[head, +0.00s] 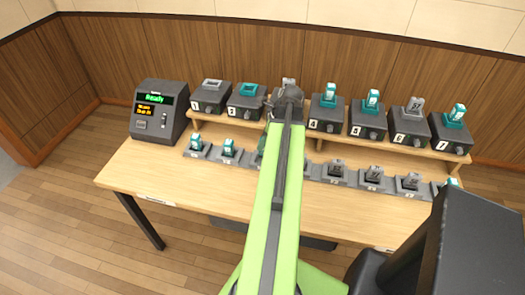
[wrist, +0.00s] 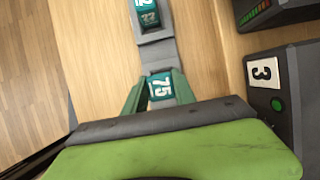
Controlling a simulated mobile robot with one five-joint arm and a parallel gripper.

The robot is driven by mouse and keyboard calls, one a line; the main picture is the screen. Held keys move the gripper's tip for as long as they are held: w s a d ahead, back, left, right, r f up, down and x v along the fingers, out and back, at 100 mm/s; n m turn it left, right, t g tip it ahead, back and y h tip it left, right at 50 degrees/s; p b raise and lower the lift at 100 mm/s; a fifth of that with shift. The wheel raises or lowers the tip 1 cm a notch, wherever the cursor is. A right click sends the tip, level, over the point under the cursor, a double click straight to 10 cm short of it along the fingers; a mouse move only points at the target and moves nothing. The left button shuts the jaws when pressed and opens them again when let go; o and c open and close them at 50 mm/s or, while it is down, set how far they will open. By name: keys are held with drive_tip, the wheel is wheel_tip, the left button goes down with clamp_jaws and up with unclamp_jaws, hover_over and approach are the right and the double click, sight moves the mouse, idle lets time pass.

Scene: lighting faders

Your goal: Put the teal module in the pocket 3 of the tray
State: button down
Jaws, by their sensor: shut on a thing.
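My gripper (wrist: 160,86) is shut on a teal module (wrist: 161,90) marked 75 in the wrist view, with one green finger on each side of it. The module is at the grey tray row (wrist: 157,55); whether it sits fully down in a pocket or just above it I cannot tell. Another teal module (wrist: 148,14) sits in the neighbouring pocket. In the head view, my arm hides the middle of the tray row, and teal modules (head: 195,143) (head: 228,147) stand at its left end. Grey modules (head: 336,167) stand to the right.
Numbered black units stand on a raised wooden shelf (head: 395,150) behind the row; the unit marked 3 (wrist: 265,72) is close right of my gripper in the wrist view. A console reading "Ready" (head: 158,112) stands at the table's left. The front table strip (head: 165,180) is clear.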

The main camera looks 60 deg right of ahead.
wheel_tip(320, 180, down, 4)
drive_tip(key=b, duration=0.3)
drive_tip(key=shift+f+b, duration=0.15)
drive_tip(key=shift+b, duration=0.2)
drive_tip(key=shift+r, duration=0.25)
drive_tip(key=shift+f, duration=0.2)
drive_tip(key=c, duration=1)
unclamp_jaws()
